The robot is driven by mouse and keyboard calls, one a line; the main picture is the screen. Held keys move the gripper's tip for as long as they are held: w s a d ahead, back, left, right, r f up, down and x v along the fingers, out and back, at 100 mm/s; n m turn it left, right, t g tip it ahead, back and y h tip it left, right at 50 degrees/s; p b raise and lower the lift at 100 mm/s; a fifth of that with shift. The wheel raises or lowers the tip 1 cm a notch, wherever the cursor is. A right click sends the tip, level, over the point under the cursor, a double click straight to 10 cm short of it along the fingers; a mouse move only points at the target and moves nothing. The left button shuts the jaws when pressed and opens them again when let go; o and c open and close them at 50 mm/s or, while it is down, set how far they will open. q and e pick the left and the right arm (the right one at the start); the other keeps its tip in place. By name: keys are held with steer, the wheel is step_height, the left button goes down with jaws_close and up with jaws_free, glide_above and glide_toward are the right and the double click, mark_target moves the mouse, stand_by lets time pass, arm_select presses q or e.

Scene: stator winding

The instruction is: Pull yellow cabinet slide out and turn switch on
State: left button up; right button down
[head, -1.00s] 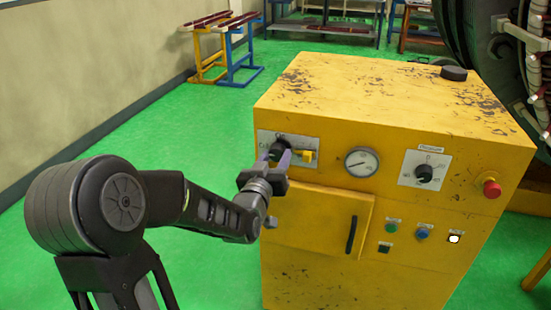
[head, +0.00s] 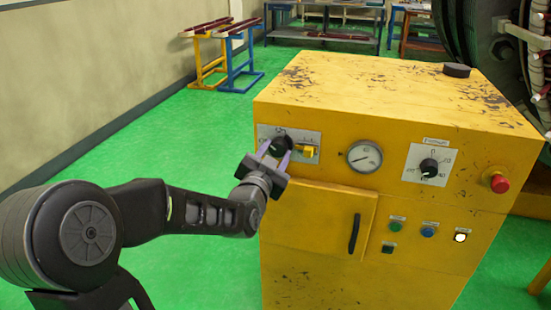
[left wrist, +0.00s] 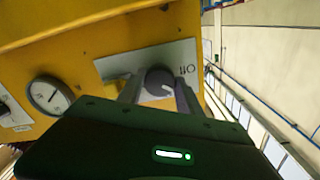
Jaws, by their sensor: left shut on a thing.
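The yellow cabinet (head: 330,265) stands in the middle of the head view. A grey plate on its upper left front carries a round black switch knob (head: 279,146) and a small yellow slide (head: 308,151) to the right of it. My left gripper (head: 275,155) is shut on the black knob, its two fingers on either side of it. In the left wrist view the knob (left wrist: 160,82) sits between the fingertips, beside an "Off" label. The yellow slide is partly hidden behind a finger there. My right gripper is not in view.
A pressure gauge (head: 364,157), a second dial (head: 429,167), a red button (head: 499,183) and several small buttons are on the cabinet front. A door with a black handle (head: 353,234) sits below the switch plate. Green floor (head: 150,130) is clear at left.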

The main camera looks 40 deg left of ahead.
arm_select(q)
steer(key=m+b, duration=0.1)
steer(key=m, duration=0.4)
steer(key=shift+m, duration=0.3)
steer(key=m+b, duration=0.1)
steer(key=m, duration=0.3)
steer(key=shift+m, duration=0.4)
steer(key=o, duration=1.4)
steer(key=shift+c, duration=0.2)
steer(key=v, duration=0.7)
steer(key=shift+s, duration=0.4)
